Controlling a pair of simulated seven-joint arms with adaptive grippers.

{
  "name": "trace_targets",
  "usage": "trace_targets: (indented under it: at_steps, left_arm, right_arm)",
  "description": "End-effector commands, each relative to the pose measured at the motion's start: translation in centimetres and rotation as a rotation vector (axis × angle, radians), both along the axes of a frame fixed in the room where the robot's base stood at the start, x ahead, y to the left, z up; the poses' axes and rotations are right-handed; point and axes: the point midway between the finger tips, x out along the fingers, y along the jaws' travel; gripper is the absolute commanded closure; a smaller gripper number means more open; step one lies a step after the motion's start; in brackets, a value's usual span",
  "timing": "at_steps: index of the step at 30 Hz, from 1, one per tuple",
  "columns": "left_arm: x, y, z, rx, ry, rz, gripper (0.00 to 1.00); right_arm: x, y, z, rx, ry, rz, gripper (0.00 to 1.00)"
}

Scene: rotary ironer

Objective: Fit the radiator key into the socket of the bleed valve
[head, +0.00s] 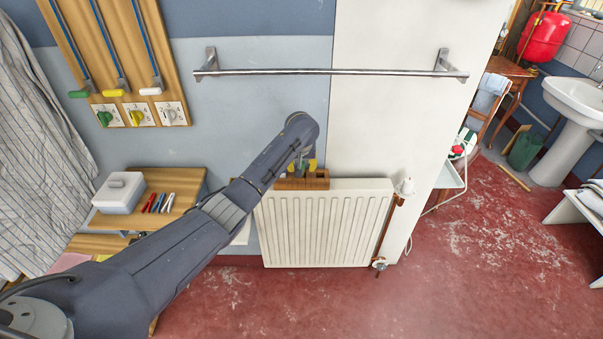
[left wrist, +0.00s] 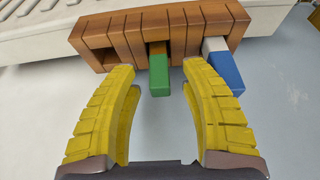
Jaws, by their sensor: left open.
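A wooden slotted rack (head: 317,184) rests at the top edge of the white radiator (head: 325,226). In the left wrist view the rack (left wrist: 105,44) holds a green-handled piece (left wrist: 159,76) and a blue-and-white piece (left wrist: 224,68), both sticking out of slots. I cannot tell which is the radiator key. My left gripper (left wrist: 158,92) is open, its yellow fingers on either side of the green handle with gaps. The left gripper (head: 303,166) is mostly hidden by its wrist in the head view. I cannot make out the bleed valve's socket. My right gripper is not in view.
A white valve head (head: 405,187) and a lower pipe fitting (head: 379,264) are at the radiator's right side. A metal towel rail (head: 330,71) is above. A wooden shelf (head: 180,183) with a grey box (head: 119,191) and several pegs is left. The red floor in front is clear.

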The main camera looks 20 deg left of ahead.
Motion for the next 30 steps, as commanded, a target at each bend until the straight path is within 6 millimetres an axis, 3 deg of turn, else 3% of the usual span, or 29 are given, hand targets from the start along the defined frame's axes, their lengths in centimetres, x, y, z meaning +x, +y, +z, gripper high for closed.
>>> trace_targets:
  at_steps: [8, 20, 30]
  left_arm:
    - [0.05, 0.03, -0.06, 0.0, -0.001, 0.0, 0.53]
    - [0.05, 0.01, -0.07, 0.0, 0.0, 0.0, 0.99]
    - [0.03, 0.02, -0.08, 0.0, 0.0, 0.0, 1.0]
  right_arm:
    - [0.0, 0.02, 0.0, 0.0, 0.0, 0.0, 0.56]
    - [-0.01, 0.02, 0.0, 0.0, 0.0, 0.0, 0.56]
    - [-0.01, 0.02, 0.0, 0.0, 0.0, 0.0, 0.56]
